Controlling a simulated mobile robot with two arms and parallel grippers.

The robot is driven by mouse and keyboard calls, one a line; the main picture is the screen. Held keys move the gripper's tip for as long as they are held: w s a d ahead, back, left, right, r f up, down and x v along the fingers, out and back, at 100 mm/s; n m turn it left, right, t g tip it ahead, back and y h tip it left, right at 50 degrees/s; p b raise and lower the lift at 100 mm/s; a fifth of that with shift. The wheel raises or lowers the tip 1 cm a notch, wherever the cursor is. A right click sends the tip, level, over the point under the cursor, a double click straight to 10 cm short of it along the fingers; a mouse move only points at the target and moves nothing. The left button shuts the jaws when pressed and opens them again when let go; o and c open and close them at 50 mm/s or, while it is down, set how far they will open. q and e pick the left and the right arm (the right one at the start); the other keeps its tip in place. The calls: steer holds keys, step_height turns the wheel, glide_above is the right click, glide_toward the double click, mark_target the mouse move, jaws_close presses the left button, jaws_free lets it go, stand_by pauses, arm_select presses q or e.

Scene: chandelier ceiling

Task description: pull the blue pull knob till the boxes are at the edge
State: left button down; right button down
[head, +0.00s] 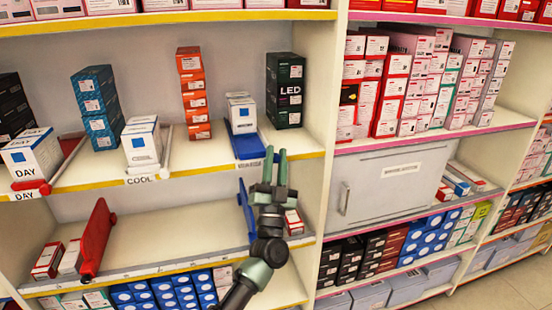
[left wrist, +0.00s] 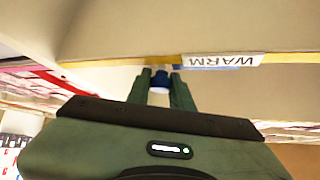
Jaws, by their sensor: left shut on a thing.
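My left gripper (head: 275,158) is at the front edge of the middle shelf, by the WARM label (head: 250,163). In the left wrist view its fingers (left wrist: 161,80) are closed around the blue pull knob (left wrist: 160,79), just under the shelf edge; the WARM label (left wrist: 222,61) is right of it. In the head view I cannot make out the knob between the fingers. A blue tray (head: 247,147) runs back from the shelf edge. White boxes (head: 242,115) stand toward its back, with bare blue tray in front of them. My right gripper is in neither view.
Orange boxes (head: 192,92) and dark LED boxes (head: 285,90) flank the blue tray. White boxes marked DAY (head: 35,158) and COOL (head: 142,143) stand at the shelf edge further left. Below, a red panel (head: 97,235) and a blue panel (head: 246,208) stand on the lower shelf.

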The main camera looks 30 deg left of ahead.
arm_select(q)
steer(key=s+d+p, duration=0.5)
steer(key=s+d, duration=0.4)
steer(key=d, duration=0.2)
steer(key=shift+s+p, duration=0.15)
steer(key=shift+p, duration=0.25)
steer(key=c, duration=1.5)
jaws_free()
steer(key=shift+f, duration=0.1)
